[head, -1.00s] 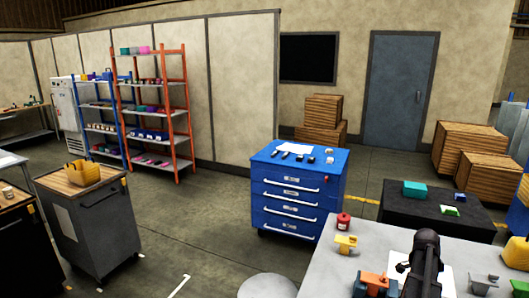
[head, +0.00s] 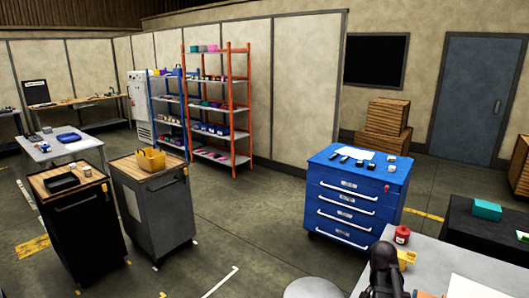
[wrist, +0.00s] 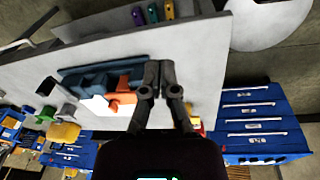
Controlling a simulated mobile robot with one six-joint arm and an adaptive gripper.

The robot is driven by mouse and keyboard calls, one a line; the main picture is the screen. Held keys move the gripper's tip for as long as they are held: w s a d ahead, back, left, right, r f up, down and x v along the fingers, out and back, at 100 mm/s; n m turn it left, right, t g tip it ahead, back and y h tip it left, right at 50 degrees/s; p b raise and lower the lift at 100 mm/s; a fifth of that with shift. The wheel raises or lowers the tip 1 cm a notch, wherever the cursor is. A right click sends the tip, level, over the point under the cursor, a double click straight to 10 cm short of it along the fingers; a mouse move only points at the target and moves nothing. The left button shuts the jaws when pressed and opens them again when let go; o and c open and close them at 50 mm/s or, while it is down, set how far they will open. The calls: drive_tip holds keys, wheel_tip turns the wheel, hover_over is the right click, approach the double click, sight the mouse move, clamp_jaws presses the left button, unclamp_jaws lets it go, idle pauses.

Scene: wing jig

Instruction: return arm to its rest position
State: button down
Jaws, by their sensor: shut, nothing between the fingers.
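My gripper (wrist: 158,78) shows in the wrist view with its two dark fingers together and nothing between them. It appears over or beside the light grey worktable (wrist: 205,65), apart from the things on it. The table also shows at the lower right of the head view (head: 432,262). In the head view a dark part of my arm stands in front of the table's edge; the fingertips cannot be made out there. In the wrist view, a blue fixture (wrist: 90,80) and an orange part (wrist: 121,100) are on the table behind the fingers.
A red container (head: 402,235) and a yellow piece (head: 406,258) stand on the table. A blue drawer cabinet (head: 350,208) is behind it, and a round stool (head: 312,289) is at its left. Two carts stand left, including a grey one (head: 155,215). Open floor lies between.

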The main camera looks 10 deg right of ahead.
drive_tip(key=s+a+n+y, duration=0.1)
drive_tip(key=s+a+n, duration=0.2)
drive_tip(key=a+n, duration=0.7)
drive_tip(key=a, duration=1.5)
drive_tip(key=shift+a+n+y, duration=0.3)
drive_tip(key=shift+a+n, duration=0.1)
